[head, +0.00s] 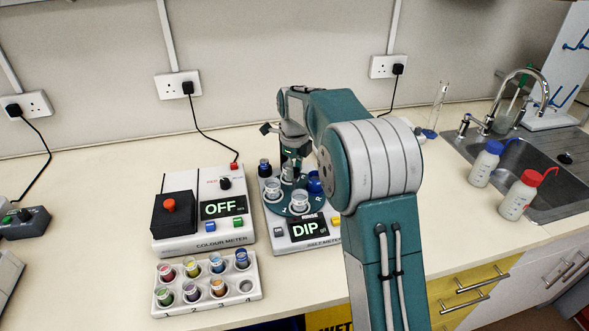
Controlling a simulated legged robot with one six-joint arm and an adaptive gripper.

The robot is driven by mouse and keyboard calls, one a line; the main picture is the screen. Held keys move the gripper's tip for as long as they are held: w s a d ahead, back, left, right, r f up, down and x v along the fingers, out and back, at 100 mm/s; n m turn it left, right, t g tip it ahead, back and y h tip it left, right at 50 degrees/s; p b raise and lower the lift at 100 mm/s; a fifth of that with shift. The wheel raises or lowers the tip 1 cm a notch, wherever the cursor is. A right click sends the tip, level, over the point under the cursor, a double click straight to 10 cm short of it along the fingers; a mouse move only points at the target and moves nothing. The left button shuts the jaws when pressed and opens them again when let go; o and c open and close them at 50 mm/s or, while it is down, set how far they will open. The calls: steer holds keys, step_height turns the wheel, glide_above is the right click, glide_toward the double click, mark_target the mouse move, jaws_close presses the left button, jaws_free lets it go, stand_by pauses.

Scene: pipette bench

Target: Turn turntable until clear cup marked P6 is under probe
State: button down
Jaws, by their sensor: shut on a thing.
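The turntable (300,213) is teal and sits on the white salt meter (283,243), whose screen reads DIP. Clear cups stand on it, one at the front (300,199) and one at the left (271,188). Their marks are too small to read, so I cannot tell which is P6. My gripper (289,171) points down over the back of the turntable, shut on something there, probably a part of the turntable. The grasp is too small to make out. The probe is not clearly seen; my arm covers the meter's right and back.
The colour meter (203,240), reading OFF, stands left of the salt meter. A rack (160,299) of several coloured cups is in front of it. A dark bottle (265,168) stands beside the turntable. Wash bottles (485,164) and a sink (560,150) are at the right.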

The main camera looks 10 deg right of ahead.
steer(key=shift+f, duration=0.2)
steer(key=shift+c, duration=1.7)
jaws_free()
steer(key=shift+a, duration=0.1)
steer(key=shift+w, duration=0.1)
steer(key=shift+r, duration=0.2)
step_height(320, 180, up, 12)
steer(key=shift+f, duration=0.15)
